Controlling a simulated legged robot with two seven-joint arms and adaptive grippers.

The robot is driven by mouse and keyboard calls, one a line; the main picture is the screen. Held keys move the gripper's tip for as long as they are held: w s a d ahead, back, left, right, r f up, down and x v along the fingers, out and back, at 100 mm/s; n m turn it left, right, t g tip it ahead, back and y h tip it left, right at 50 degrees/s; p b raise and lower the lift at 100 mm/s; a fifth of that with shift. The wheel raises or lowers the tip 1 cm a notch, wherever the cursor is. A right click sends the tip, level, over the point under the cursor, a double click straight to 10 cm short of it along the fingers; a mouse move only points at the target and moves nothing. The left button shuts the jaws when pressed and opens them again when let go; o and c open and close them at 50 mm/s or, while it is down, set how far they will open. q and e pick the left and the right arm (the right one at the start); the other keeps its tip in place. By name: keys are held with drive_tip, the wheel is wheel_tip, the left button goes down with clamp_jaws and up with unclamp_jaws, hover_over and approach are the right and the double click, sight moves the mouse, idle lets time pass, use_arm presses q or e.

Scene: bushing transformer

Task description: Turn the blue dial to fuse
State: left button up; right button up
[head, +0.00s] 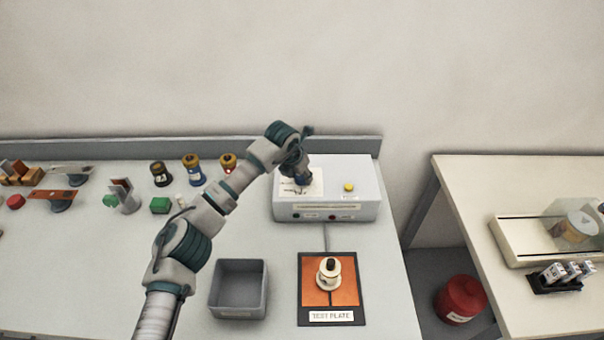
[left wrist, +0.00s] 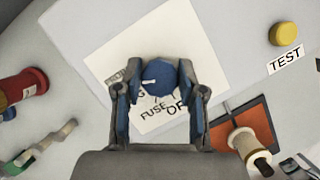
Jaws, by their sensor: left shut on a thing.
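The blue dial (left wrist: 168,78) sits on a white label sheet (left wrist: 110,55) on the box top. The words FUSE and part of OFF show below it in the left wrist view. A white mark on the dial lies toward its left side. My left gripper (left wrist: 160,88) is shut on the dial, one finger on each side. In the head view my left gripper (head: 302,172) is over the left part of the light grey box (head: 327,210) and mostly hides the dial. My right gripper is not in view.
A yellow button (head: 348,187) is right of the sheet. A test plate (head: 345,290) with a cream bushing (head: 328,274) lies before the box, beside an empty grey bin (head: 238,311). Several coloured parts stand at left. A second table (head: 480,195) is at right.

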use_arm(q)
drive_tip(key=shift+s+n+t+y+p, duration=0.1)
drive_tip(key=shift+n+t+y+p, duration=0.3)
drive_tip(key=shift+n, duration=0.8)
drive_tip(key=shift+f+n+y+p, duration=0.1)
drive_tip(key=shift+n+y+p, duration=0.2)
drive_tip(key=shift+n, duration=0.6)
drive_tip(key=shift+d+n+y, duration=0.1)
drive_tip(key=shift+n+y, duration=0.3)
drive_tip(key=shift+n, duration=0.5)
drive_tip(key=n+y, duration=0.1)
drive_tip(key=n, duration=0.1)
drive_tip(key=shift+n, duration=0.4)
drive_tip(key=n+y, duration=0.1)
drive_tip(key=n, duration=0.2)
drive_tip(key=shift+d+g, duration=0.1)
drive_tip(key=shift+g, duration=0.2)
drive_tip(key=shift+n+y+b, duration=0.4)
drive_tip(key=shift+n+b, duration=0.05)
drive_tip(key=shift+n, duration=1.05)
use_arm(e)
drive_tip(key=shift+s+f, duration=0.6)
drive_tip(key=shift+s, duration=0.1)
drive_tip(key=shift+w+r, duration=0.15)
